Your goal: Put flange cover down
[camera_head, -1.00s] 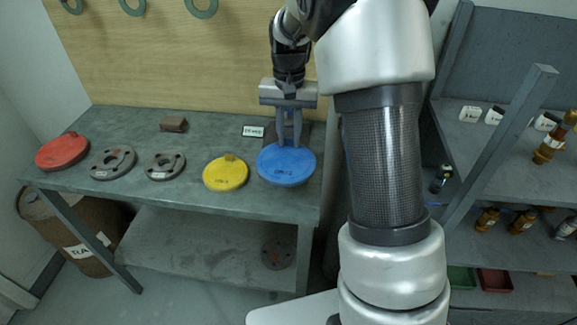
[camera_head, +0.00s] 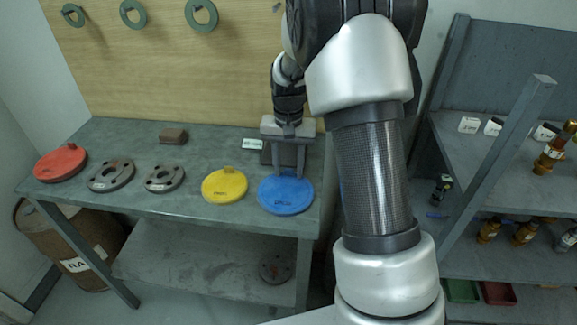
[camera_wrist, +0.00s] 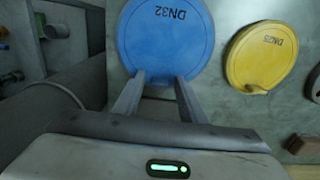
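The blue flange cover (camera_head: 286,196), marked DN32, appears to lie flat at the right end of the grey workbench, near its front edge. It also shows at the top of the wrist view (camera_wrist: 165,38). My gripper (camera_head: 288,172) points down at its far rim. In the wrist view the two fingertips (camera_wrist: 161,78) sit close together at that rim and seem closed on the cover's tab, which the fingers hide. A yellow flange cover (camera_head: 225,186) lies just left of the blue one, and a red one (camera_head: 61,163) at the far left.
Two grey flanges (camera_head: 111,176) (camera_head: 164,179) lie between the red and yellow covers. A brown block (camera_head: 173,136) and a small label (camera_head: 253,145) are further back. A shelf rack (camera_head: 487,160) stands right. A barrel (camera_head: 75,245) stands under the workbench (camera_head: 120,142).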

